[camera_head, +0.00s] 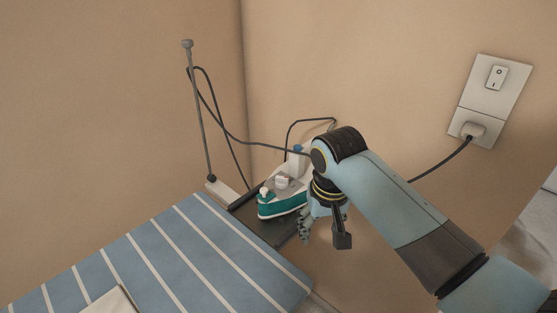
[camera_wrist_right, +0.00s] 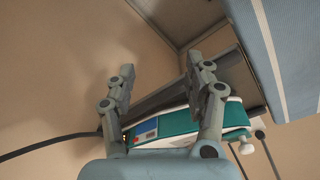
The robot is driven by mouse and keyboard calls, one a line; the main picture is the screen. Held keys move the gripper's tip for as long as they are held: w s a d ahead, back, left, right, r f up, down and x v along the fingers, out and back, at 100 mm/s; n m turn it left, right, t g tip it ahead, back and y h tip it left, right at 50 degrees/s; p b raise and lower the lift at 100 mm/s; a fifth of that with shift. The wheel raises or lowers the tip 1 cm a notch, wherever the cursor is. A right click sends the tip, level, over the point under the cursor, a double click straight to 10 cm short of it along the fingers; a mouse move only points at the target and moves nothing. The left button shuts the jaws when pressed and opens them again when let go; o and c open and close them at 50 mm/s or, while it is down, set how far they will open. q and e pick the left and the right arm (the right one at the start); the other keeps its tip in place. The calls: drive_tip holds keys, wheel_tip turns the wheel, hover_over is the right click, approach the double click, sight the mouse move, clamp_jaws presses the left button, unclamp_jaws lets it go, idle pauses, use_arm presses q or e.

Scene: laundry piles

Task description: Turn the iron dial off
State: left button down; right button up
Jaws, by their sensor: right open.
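The teal and white iron (camera_head: 283,206) rests on the dark plate at the far end of the ironing board. A white round dial (camera_head: 281,182) stands on its top, and a smaller white knob (camera_head: 264,191) sits near its front. My right gripper (camera_head: 323,236) is open, pointing down just right of the iron. In the right wrist view the open fingers (camera_wrist_right: 160,68) stand apart with nothing gripped. The iron (camera_wrist_right: 195,120) shows beyond and between them, partly hidden by the right-hand finger. White knobs (camera_wrist_right: 246,148) stick out at its side. My left gripper is not in view.
The blue striped board (camera_head: 175,258) fills the lower left, with a folded pale cloth (camera_head: 112,302) on it. A thin cord pole (camera_head: 200,120) stands behind. A cord runs near my arm. A wall switch with plug (camera_head: 474,130) is at right.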

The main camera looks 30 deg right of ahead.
sight(282, 177)
drive_tip(key=w+a+r+m+g+p, duration=0.15)
drive_tip(key=w+r+m, duration=0.25)
drive_tip(key=w+r, duration=1.1)
drive_tip(key=shift+y, duration=0.3)
drive_tip(key=f, duration=0.3)
drive_tip(key=s+f, duration=0.1)
drive_tip(key=f, duration=0.6)
drive_tip(key=shift+s+a, duration=0.15)
drive_tip(key=shift+s, duration=0.1)
drive_tip(key=shift+p, duration=0.3)
